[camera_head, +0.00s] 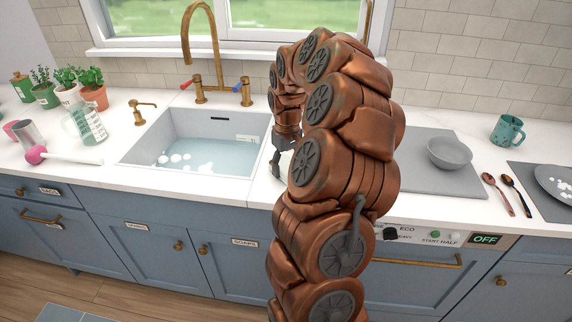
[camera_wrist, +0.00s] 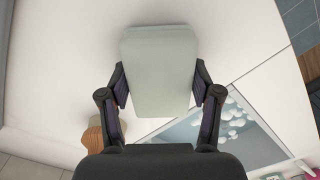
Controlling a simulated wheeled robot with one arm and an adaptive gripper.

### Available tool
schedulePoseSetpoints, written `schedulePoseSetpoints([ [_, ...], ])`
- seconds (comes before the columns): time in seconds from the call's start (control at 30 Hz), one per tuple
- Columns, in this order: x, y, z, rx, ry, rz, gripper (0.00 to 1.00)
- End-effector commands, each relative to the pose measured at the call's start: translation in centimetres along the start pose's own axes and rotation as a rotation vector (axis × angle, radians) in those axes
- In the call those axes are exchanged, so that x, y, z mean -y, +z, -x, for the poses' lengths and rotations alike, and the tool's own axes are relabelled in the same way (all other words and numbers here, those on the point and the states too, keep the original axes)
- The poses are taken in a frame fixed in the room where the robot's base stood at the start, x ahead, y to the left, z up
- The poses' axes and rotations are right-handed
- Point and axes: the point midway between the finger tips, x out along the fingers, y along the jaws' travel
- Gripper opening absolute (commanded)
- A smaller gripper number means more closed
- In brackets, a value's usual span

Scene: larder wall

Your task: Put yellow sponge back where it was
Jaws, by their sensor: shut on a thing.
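My gripper (camera_head: 276,162) is low over the counter strip just right of the sink, partly hidden behind my arm in the head view. In the wrist view my gripper (camera_wrist: 160,92) is shut on a pale grey-green block (camera_wrist: 158,70) with rounded corners, one finger on each side. The block's colour looks pale rather than yellow. In the head view only a small pale part by the fingers shows, and I cannot tell whether it touches the counter. I see no clearly yellow sponge in either view.
The sink (camera_head: 145,165) holds water with foam, left of my gripper. A grey mat (camera_head: 425,180) with a grey bowl (camera_head: 450,153) lies to the right. A brass tap (camera_head: 199,75) stands behind the sink. A brown object (camera_wrist: 93,136) shows beside the left finger.

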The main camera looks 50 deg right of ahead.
Motion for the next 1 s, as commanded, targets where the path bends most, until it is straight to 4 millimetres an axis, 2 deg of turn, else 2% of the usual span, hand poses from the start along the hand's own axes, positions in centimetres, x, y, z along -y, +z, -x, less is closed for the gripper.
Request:
schedulePoseSetpoints([
  [0.23, 0.0, 0.0, -0.5, 0.001, 0.000, 0.000, 0.25],
  [0.27, 0.0, 0.0, -0.4, 0.001, 0.000, 0.000, 0.66],
  [0.47, 0.0, 0.0, -0.3, 0.002, 0.000, 0.001, 0.87],
  [0.8, 0.0, 0.0, -0.3, 0.002, 0.000, 0.001, 0.88],
  [1.0, 0.1, 0.0, 1.0, 0.002, 0.001, 0.001, 0.88],
])
